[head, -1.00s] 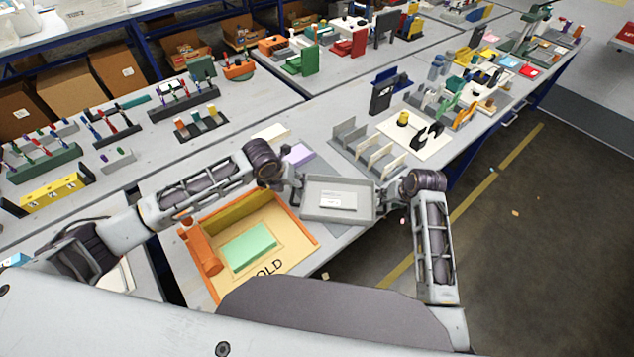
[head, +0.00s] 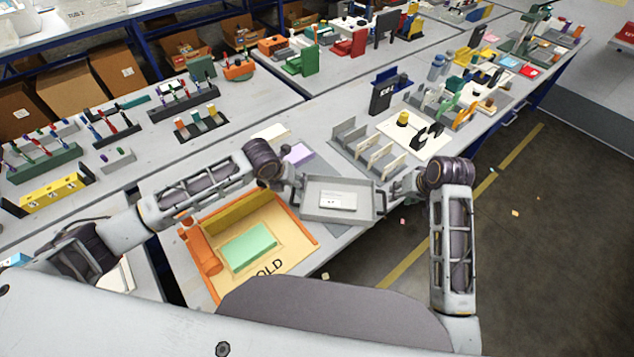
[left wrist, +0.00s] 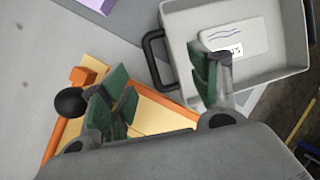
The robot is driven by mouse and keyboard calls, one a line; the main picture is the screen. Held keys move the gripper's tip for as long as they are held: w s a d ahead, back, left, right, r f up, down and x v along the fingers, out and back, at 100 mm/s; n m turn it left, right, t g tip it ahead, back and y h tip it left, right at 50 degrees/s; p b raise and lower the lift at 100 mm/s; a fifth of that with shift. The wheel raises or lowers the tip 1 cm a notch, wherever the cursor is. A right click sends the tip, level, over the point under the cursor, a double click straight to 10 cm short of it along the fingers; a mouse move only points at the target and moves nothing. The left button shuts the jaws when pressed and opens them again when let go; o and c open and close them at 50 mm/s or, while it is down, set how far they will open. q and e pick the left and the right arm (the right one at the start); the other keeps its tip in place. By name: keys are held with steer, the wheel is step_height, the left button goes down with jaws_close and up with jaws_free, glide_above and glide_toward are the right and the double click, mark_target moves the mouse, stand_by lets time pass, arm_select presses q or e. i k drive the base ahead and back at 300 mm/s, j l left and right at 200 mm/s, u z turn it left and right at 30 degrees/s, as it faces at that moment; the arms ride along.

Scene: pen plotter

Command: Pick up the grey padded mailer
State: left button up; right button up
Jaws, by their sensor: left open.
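A pale grey flat packet with a white label and dark marks, which looks like the grey padded mailer (head: 335,197), lies inside a grey tray (head: 352,217). It also shows in the left wrist view (left wrist: 234,34). My left gripper (head: 290,187) is at the tray's left side. In the left wrist view its green-padded fingers (left wrist: 160,78) are apart and empty, with the tray's dark left handle (left wrist: 153,60) near the gap between them. My right gripper (head: 397,188) is just right of the tray, apart from the packet; its fingers are too small to read.
An orange-walled box (head: 305,228) with a green block (head: 248,247) stands left of the tray. A grey rack (head: 365,150) with dividers stands behind it. A lilac block (head: 297,154) lies behind left. Open floor lies to the right.

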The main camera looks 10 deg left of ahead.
mark_target(342, 201)
steer(key=k+l, duration=0.5)
steer(key=k, duration=0.15)
steer(key=k+l, duration=0.5)
steer(key=k, duration=0.2)
